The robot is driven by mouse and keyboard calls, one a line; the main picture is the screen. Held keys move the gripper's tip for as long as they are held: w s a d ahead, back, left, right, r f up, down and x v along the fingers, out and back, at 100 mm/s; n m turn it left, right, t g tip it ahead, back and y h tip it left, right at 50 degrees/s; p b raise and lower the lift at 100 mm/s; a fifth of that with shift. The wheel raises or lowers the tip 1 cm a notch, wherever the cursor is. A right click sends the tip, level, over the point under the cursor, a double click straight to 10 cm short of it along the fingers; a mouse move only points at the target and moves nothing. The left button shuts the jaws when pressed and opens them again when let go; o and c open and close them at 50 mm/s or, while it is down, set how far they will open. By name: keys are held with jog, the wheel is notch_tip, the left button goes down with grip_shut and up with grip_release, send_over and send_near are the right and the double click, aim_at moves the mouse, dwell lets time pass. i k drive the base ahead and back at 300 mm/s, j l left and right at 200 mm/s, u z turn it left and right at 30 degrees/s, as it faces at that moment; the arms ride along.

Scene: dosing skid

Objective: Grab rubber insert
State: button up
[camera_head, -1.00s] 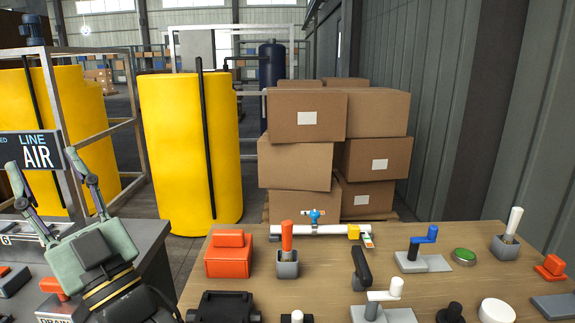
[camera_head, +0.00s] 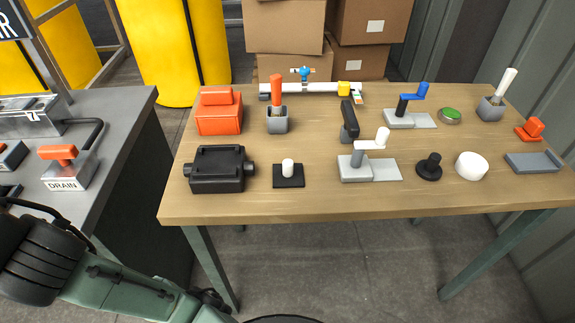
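No part on the wooden table (camera_head: 320,208) is plainly marked as the rubber insert, and I cannot tell which one it is. Dark candidates are a small black stepped knob (camera_head: 430,166) at the front right and a black block with side stubs (camera_head: 217,169) at the front left. A black flat base with a white peg (camera_head: 288,174) stands between them. My gripper is out of view; only my arm's links show at the lower left, apart from the wooden table.
An orange box (camera_head: 219,112), an orange-handled lever (camera_head: 277,108), a white pipe with valves (camera_head: 310,87), a blue crank (camera_head: 412,108), a white crank (camera_head: 372,160) and a white round cap (camera_head: 471,166) crowd the tabletop. A grey bench with a DRAIN handle (camera_head: 62,156) stands left. Cardboard boxes (camera_head: 285,25) stand behind.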

aim_at(289, 174)
jog(key=j+z, duration=0.15)
jog(key=z, duration=0.25)
jog(key=j+z, duration=0.2)
jog(key=z, duration=0.15)
jog(key=j+z, duration=0.4)
jog(key=j, duration=0.15)
